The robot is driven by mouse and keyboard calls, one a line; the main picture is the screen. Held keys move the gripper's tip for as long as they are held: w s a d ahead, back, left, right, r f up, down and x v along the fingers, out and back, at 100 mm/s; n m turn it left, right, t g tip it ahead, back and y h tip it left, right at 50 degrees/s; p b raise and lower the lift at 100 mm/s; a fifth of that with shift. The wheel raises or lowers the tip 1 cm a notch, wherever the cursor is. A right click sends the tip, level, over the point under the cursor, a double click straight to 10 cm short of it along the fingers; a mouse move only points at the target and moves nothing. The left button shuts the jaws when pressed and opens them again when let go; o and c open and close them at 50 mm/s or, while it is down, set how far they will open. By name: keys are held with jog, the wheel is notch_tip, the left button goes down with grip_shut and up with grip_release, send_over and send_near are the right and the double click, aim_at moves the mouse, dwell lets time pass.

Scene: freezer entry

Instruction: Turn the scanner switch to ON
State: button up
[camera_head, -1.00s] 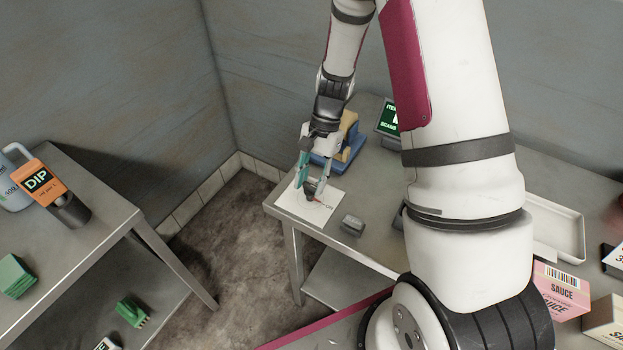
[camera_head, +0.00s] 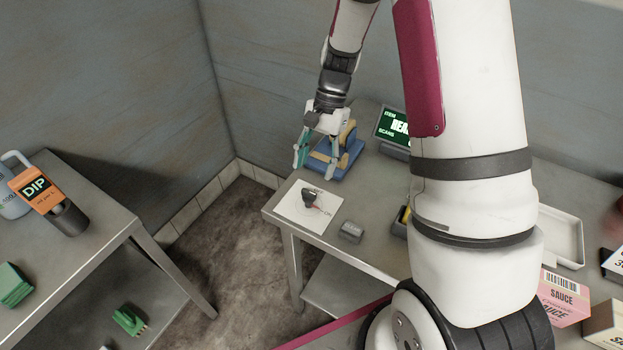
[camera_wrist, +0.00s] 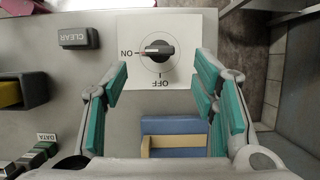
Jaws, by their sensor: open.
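The scanner switch is a black rotary knob (camera_head: 309,196) on a white plate (camera_head: 291,207) at the near left corner of the steel table. My gripper (camera_head: 316,171) is open and empty, above and behind the plate, apart from the knob. Its spread teal fingers (camera_wrist: 160,80) flank the lower part of the plate in the wrist view. A lit green display (camera_head: 393,126) reads ITEM, SCANS and part of a word, "REA".
A blue and tan block (camera_head: 345,158) stands just behind my gripper. A grey CLEAR button (camera_head: 351,231) sits right of the plate. Sauce boxes (camera_head: 565,297) and a white tray (camera_head: 563,238) are at right. Another table (camera_head: 100,215) stands at left, with floor between.

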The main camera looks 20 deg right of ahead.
jog(key=shift+v, duration=2.7)
